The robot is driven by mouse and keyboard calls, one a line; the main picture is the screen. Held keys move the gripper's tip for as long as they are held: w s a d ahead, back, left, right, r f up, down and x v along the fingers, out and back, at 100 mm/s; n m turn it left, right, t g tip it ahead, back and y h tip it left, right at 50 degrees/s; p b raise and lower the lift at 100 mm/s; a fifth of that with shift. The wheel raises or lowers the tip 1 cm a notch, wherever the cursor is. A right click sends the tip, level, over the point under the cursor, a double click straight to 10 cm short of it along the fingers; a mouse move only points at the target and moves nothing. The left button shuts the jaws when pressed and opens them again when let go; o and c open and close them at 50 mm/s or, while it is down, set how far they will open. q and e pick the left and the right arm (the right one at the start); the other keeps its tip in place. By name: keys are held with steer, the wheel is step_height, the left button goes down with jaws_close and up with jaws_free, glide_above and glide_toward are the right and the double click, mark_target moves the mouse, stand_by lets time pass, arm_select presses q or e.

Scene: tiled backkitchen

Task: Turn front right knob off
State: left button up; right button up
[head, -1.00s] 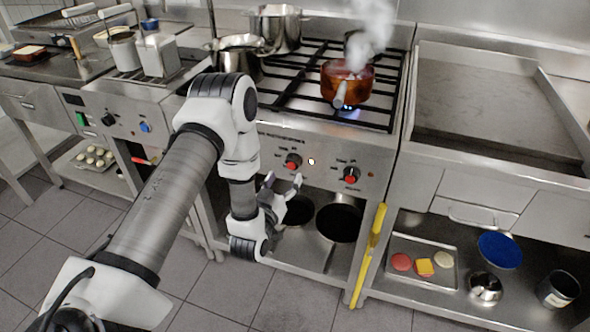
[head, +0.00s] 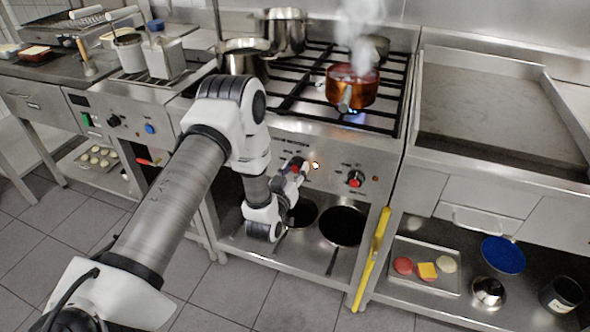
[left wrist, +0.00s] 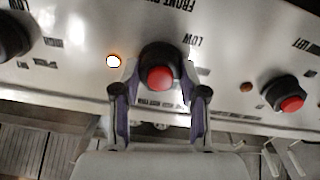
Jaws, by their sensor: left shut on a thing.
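The front right knob (left wrist: 160,78) is black with a red face, in the middle of the left wrist view. The label above it reads upside down, starting "FRONT", and the rest is cut off. My left gripper (left wrist: 158,88) is shut on this knob, one finger on each side. In the head view my left gripper (head: 297,172) is at the stove's front panel and covers part of the knob. A lit indicator (head: 315,166) glows beside it. A copper pot (head: 352,88) steams over a blue flame on the front right of the stove.
Another red-faced knob (head: 355,179) sits to the right on the panel. One more knob (left wrist: 288,101) shows at the right of the left wrist view, its indicator unlit. Dark pans (head: 342,226) lie on the shelf below. A yellow-handled tool (head: 372,257) leans at the stove's right leg.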

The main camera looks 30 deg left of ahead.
arm_select(q)
steer(key=shift+m, duration=0.4)
steer(key=m+p, duration=0.1)
steer(key=m, duration=0.3)
steer(key=shift+r+p, duration=0.15)
steer(key=shift+p, duration=0.25)
steer(key=m+p, duration=0.1)
steer(key=m, duration=0.3)
steer(key=shift+m+p, duration=0.3)
steer(key=shift+p, duration=0.1)
steer(key=m+p, duration=0.1)
steer(key=m, duration=0.3)
steer(key=shift+m+p, duration=0.3)
steer(key=shift+p, duration=0.1)
steer(key=shift+d+m+p, duration=0.1)
steer(key=shift+m+p, duration=0.65)
steer(key=shift+m, duration=1.25)
steer(key=shift+f, duration=0.2)
steer(key=o, duration=1.1)
steer(key=shift+o, duration=0.2)
steer(key=shift+w, duration=0.1)
